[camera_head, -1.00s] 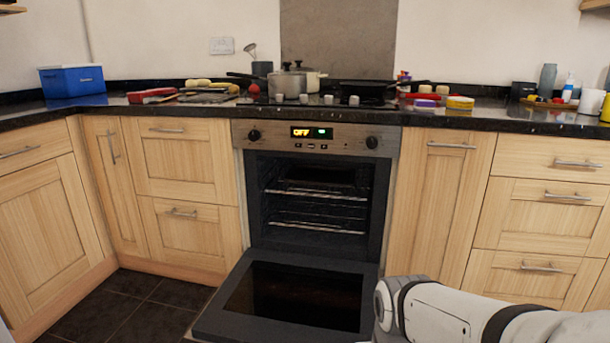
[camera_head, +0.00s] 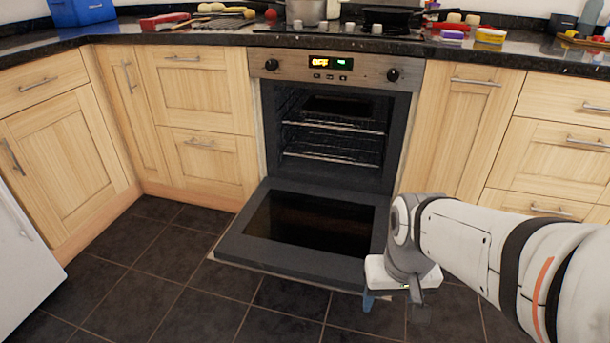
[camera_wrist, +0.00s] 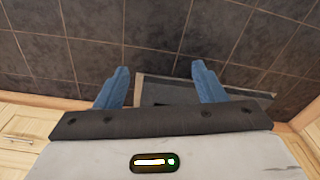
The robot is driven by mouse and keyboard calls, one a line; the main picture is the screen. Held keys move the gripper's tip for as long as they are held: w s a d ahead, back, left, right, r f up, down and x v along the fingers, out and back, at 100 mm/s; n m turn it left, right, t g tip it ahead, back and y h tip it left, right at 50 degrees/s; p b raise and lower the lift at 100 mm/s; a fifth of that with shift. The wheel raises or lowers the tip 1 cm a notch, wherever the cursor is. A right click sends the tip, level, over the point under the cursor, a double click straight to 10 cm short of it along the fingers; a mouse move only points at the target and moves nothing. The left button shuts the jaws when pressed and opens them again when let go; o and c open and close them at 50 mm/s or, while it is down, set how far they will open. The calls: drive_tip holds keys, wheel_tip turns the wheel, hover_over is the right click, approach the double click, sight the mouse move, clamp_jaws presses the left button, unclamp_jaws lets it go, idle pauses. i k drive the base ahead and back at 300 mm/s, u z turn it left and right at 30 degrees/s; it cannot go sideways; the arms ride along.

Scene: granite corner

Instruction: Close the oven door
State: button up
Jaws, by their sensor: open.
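The oven door (camera_head: 260,252) hangs fully open, lying about flat in front of the oven (camera_head: 335,115), its dark glass facing up. The oven cavity shows wire racks inside. My gripper (camera_head: 368,302) is at the door's front right corner, fingers pointing down. In the wrist view, the two blue fingers of my gripper (camera_wrist: 160,70) are spread apart with nothing held between them. A grey edge of the door (camera_wrist: 240,90) shows beyond and partly behind them. I cannot tell whether a finger touches the door.
Dark floor tiles (camera_head: 150,270) are clear to the left and in front of the door. Wooden cabinets (camera_head: 205,105) flank the oven. The black countertop (camera_head: 225,38) above holds a pot (camera_head: 306,12), a pan (camera_head: 385,18) and a blue box (camera_head: 82,10). A white appliance (camera_head: 25,260) stands far left.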

sight(315, 235)
drive_tip(key=z, duration=0.5)
drive_tip(key=k, duration=1.75)
drive_tip(key=u, duration=0.5)
drive_tip(key=i, duration=0.95)
drive_tip(key=u, duration=0.05)
